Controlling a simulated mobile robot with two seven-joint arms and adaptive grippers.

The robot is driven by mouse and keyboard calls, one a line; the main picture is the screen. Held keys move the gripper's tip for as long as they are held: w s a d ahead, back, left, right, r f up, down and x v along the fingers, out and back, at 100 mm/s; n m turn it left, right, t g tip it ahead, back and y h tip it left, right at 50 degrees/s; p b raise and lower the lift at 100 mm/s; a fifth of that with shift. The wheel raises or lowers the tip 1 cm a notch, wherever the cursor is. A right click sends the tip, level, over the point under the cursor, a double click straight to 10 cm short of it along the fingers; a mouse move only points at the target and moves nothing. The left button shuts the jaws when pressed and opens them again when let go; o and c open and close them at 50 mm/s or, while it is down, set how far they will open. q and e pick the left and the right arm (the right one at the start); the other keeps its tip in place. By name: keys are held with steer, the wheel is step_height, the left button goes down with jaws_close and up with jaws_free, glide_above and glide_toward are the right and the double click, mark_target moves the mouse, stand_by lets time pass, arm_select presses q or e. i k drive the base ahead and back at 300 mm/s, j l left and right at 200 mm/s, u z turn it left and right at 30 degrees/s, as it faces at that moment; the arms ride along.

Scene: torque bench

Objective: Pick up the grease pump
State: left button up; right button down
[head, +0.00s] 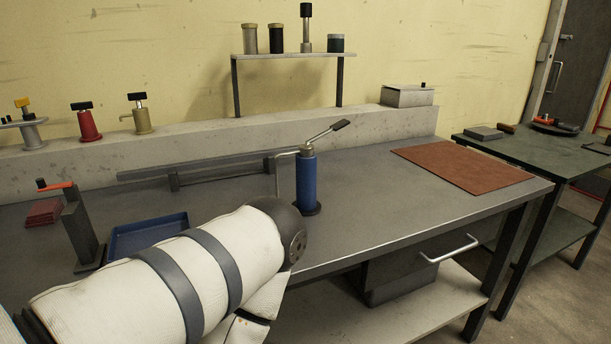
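A blue cylindrical pump (307,181) stands upright on the grey workbench, right of the middle of its top. It has a dark round base, a thin bent spout on its left and a raised lever with a black grip pointing up to the right. It looks like the grease pump. My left arm comes in from the lower left with its dark joint just in front of the pump's base; I cannot tell whether they touch. The arm bends down out of the picture, and neither gripper shows.
The workbench (375,215) has a brown mat (464,167), blue tray (150,237) and dark stand with red lever (78,228). A red pump (86,123) and a beige pump (138,117) stand on the back ledge.

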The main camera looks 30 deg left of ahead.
mark_target(307, 201)
steer(key=u, duration=1.2)
